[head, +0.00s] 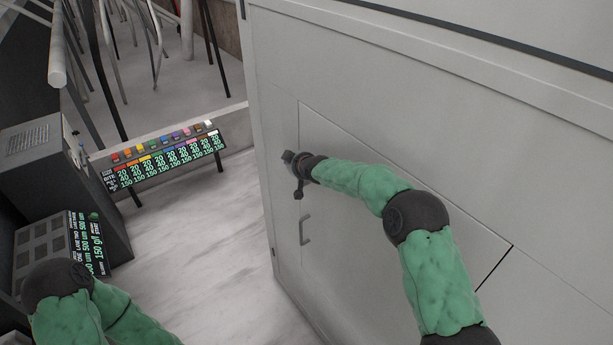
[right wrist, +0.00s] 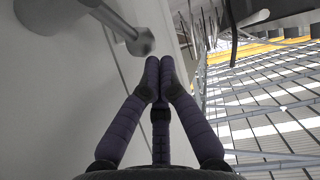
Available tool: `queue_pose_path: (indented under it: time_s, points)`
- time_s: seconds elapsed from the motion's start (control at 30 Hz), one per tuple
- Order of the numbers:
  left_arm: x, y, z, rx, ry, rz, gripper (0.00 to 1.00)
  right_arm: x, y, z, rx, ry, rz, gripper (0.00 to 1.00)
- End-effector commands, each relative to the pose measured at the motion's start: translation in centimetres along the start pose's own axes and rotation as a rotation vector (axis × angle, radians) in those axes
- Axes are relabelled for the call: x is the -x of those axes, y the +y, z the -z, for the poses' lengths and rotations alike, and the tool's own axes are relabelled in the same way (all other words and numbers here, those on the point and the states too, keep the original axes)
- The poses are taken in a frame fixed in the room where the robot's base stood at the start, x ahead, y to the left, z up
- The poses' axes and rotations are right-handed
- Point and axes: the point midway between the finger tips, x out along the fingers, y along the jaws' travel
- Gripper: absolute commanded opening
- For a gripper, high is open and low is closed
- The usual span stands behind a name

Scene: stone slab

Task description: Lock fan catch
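A pale grey cabinet (head: 400,60) with a rectangular door panel (head: 370,235) fills the right of the head view. My right gripper (head: 289,157) is at the panel's upper left edge. In the right wrist view its dark fingers (right wrist: 160,72) converge with the tips together, and nothing shows between them. A grey catch (right wrist: 118,22), a round base with a lever and faceted end, lies just up and left of the fingertips, apart from them in the picture. My left gripper is out of view.
A bent handle (head: 305,230) sits on the door panel below my right gripper. A coloured board with numbers (head: 165,160) and a dark box unit (head: 70,180) stand at the left. Pale floor (head: 210,240) between them and the cabinet is clear.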

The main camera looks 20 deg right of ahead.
Motion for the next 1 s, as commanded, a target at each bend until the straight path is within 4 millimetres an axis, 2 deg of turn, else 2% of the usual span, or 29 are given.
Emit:
queue_pose_path:
  time_s: [0.83,1.0]
  points:
    - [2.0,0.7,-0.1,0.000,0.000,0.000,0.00,-1.1,-0.2,-0.4,0.031,-0.218,0.030,0.00]
    - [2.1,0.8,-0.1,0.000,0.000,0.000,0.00,-1.4,-0.3,-0.7,0.030,-0.215,0.029,0.00]
